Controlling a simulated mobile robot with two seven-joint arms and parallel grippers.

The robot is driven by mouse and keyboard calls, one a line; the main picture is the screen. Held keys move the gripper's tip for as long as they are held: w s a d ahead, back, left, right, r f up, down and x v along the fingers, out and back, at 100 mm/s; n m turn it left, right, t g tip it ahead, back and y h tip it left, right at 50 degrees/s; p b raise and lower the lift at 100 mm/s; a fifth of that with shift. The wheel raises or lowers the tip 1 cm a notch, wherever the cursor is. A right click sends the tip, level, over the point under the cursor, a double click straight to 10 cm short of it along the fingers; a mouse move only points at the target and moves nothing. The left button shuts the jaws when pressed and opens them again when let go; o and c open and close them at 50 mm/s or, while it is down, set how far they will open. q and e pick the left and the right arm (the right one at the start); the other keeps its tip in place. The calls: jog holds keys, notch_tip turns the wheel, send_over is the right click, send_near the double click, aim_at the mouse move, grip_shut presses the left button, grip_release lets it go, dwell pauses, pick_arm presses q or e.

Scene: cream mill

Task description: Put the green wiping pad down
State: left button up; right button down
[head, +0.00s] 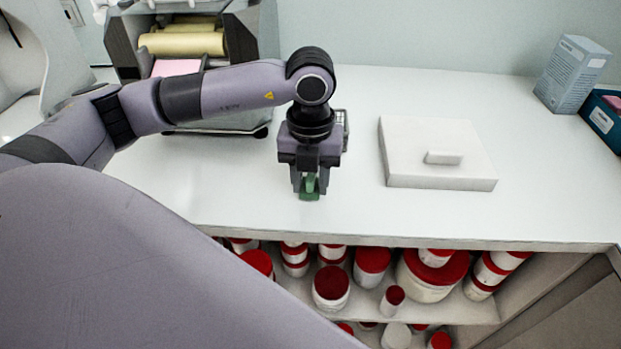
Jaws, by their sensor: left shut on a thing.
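The green wiping pad (309,188) is between the fingers of my left gripper (309,184), over the white worktop (300,217) near its front edge. The gripper points down and is shut on the pad. Most of the pad is hidden by the fingers. Its lower end is at or just above the worktop; I cannot tell whether it touches. My right gripper is not in view.
A white slab (410,150) with a small white block (444,157) on it lies right of the gripper. A mill with rollers (190,43) stands back left. A box (572,75) and blue bin (604,121) stand at right. Red-lidded jars (331,284) fill the shelf below.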

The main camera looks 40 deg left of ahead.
aim_at(312, 176)
pick_arm(q)
jog(key=shift+f, duration=0.3)
jog(key=shift+f, duration=0.1)
jog(key=shift+f+b, duration=0.15)
jog(key=shift+b, duration=0.15)
jog(key=o, duration=0.9)
jog(key=shift+o, duration=0.2)
jog(key=shift+w+d+r+b, duration=0.1)
jog(key=shift+r+b, duration=0.1)
jog(key=shift+r, duration=1.65)
jog(key=shift+w+d+r+b, duration=0.1)
jog(key=shift+r+b, duration=0.05)
jog(key=shift+r, duration=1.65)
jog(key=shift+s, duration=0.1)
